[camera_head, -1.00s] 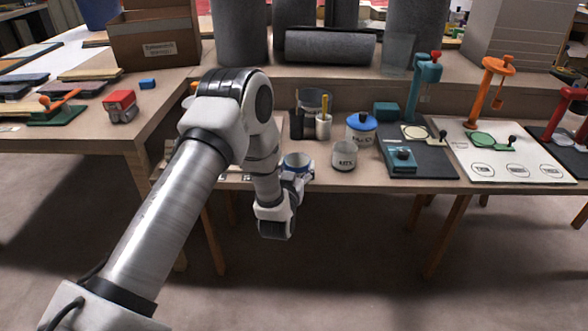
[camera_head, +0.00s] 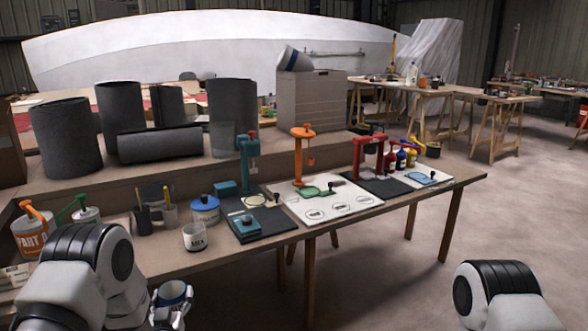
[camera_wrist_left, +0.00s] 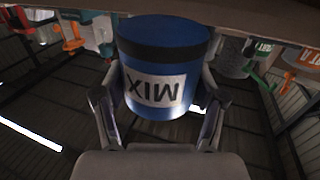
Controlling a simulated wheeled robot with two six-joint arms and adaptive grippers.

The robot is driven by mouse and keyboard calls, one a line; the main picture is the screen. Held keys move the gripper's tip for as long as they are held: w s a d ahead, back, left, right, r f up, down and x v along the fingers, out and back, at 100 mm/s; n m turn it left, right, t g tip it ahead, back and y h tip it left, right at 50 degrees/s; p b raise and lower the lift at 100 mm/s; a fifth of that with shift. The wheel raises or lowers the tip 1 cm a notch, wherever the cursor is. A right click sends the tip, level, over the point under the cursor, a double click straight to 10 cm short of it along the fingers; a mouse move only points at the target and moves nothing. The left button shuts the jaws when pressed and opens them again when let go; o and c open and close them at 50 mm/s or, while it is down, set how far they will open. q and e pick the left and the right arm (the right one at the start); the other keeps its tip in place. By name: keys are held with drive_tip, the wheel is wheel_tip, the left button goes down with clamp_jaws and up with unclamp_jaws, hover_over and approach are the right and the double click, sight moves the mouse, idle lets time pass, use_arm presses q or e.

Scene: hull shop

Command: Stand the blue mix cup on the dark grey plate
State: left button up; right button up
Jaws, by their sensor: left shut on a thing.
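The blue mix cup (camera_head: 172,293) is in my left gripper (camera_head: 174,310), at the table's near edge in the head view. Its open rim faces up. In the left wrist view the blue cup (camera_wrist_left: 163,65) sits between both fingers (camera_wrist_left: 160,108), its white MIX label upside down in the picture. A dark grey plate (camera_head: 271,226) lies under a teal press stand, to the right of the cup. Another dark plate (camera_head: 398,188) lies under a red stand farther right. My right gripper is out of view; only part of my right arm shows.
A white MIX cup (camera_head: 194,238) and a blue-lidded tub (camera_head: 204,210) stand between my left gripper and the teal stand (camera_head: 249,160). A white board with an orange stand (camera_head: 303,155) lies beyond. Dark pots and an orange PART can (camera_head: 30,235) stand at the left.

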use_arm(q)
drive_tip(key=s+d+f+m+h, duration=0.1)
drive_tip(key=s+d+f+h, duration=0.1)
drive_tip(key=s+d, duration=0.3)
drive_tip(key=s+d+f+m+h, duration=0.1)
drive_tip(key=s+d+m+h, duration=0.1)
drive_tip(key=d, duration=0.6)
wheel_tip(320, 180, up, 24)
drive_tip(key=r+p, duration=0.1)
drive_tip(key=p, duration=2.2)
drive_tip(key=w+a+f+n+y+b, duration=0.2)
drive_tip(key=w+a+f+y+b, duration=0.1)
drive_tip(key=a+f+b, duration=0.6)
drive_tip(key=w+a+f+n+y+b, duration=0.2)
drive_tip(key=w+a+f+b, duration=0.2)
drive_tip(key=a+f+b, duration=0.5)
drive_tip(key=a+b, duration=0.1)
drive_tip(key=b, duration=0.4)
drive_tip(key=shift+w+a+f+g+y, duration=0.3)
drive_tip(key=shift+w+a+y, duration=0.05)
drive_tip(key=shift+w+y, duration=0.05)
